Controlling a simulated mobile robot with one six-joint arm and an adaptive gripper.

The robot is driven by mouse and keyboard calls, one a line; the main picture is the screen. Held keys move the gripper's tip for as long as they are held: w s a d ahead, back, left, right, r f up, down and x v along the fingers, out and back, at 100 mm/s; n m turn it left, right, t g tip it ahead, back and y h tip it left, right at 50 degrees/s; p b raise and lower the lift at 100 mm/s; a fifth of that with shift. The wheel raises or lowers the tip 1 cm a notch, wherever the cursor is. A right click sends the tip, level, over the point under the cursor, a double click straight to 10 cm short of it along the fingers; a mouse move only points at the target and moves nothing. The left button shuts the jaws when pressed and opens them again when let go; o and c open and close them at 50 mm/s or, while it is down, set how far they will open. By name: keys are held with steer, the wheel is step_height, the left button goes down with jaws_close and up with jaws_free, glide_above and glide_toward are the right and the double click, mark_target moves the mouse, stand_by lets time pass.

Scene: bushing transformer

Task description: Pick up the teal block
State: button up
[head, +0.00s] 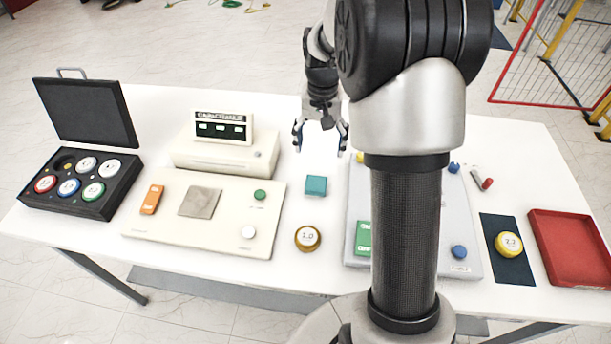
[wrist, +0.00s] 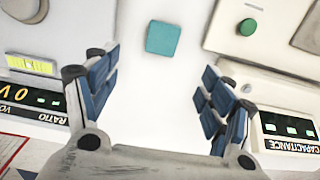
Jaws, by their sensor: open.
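The teal block (head: 315,186) lies on the white table between the cream device and the grey panel. My gripper (head: 321,142) is open and empty, above the table and behind the block in the head view. Its blue-padded fingers (wrist: 160,82) stand wide apart in the wrist view. The gripper does not touch the block.
A capacitance device (head: 222,145) and its cream panel (head: 160,225) stand left of the block. A yellow 1.0 disc (head: 307,238) lies in front of it. The grey panel (head: 354,210) is to the right, partly hidden by my arm. A black case (head: 100,208) and red tray (head: 570,250) stand farther out.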

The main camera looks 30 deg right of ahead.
steer(key=b, duration=0.3)
glide_above(316, 183)
steer(key=f, duration=1)
steer(key=shift+s+d+f, duration=0.2)
steer(key=shift+s+d, duration=0.05)
steer(key=shift+w+a+f+b, duration=0.15)
steer(key=shift+f+b, duration=0.5)
steer(key=shift+f, duration=0.85)
steer(key=shift+w+a+f+b, duration=0.15)
steer(key=shift+f+b, duration=0.45)
steer(key=shift+f, duration=0.85)
steer(key=shift+d+r, duration=0.1)
steer(key=c, duration=1.2)
step_height(316, 183, up, 20)
steer(key=p, duration=0.6)
